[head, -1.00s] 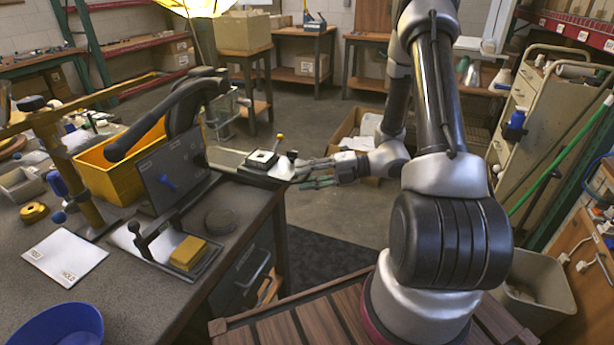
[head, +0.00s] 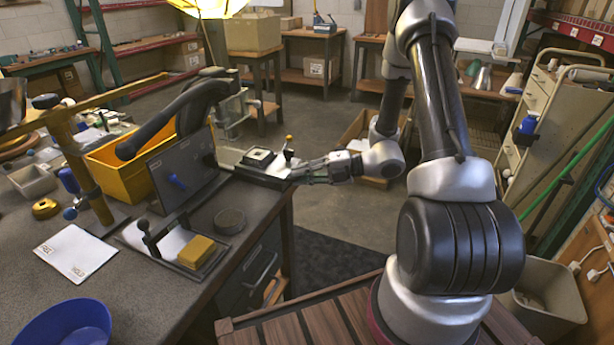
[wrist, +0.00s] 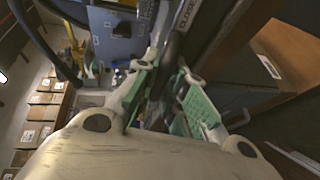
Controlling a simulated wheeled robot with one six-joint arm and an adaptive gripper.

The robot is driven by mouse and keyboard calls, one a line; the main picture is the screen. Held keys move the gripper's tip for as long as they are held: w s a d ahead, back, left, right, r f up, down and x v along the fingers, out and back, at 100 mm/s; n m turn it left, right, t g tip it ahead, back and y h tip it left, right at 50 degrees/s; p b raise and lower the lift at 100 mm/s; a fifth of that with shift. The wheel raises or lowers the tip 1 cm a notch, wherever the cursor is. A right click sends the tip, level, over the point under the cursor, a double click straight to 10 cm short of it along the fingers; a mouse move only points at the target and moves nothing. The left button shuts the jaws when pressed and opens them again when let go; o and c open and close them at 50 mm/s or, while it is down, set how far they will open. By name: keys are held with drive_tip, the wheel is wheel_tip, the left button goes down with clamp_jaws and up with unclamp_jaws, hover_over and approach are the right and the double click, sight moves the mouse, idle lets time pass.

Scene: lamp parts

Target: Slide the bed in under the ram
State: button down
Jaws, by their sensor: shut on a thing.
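The bed (head: 268,176) is a dark flat slide with a pale square piece (head: 259,157) on top, at the bench's far right corner in the head view. A small post with a yellow knob (head: 289,138) stands at its right. My gripper (head: 303,172) reaches in from the right, shut at the bed's near right end; the exact grip is too small to make out. In the wrist view its green-padded fingers (wrist: 170,97) close around a dark upright part, blurred. The press with a long black lever (head: 180,112) stands left of the bed. The ram's lower end is hidden behind its dark panel (head: 180,172).
A tray with a yellow block (head: 197,251), a dark round puck (head: 229,220), a labelled white sheet (head: 75,253) and a blue bowl (head: 62,325) lie on the bench.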

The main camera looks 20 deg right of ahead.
drive_tip(key=c, duration=1.5)
unclamp_jaws()
drive_tip(key=shift+r, duration=0.1)
drive_tip(key=v, duration=1.2)
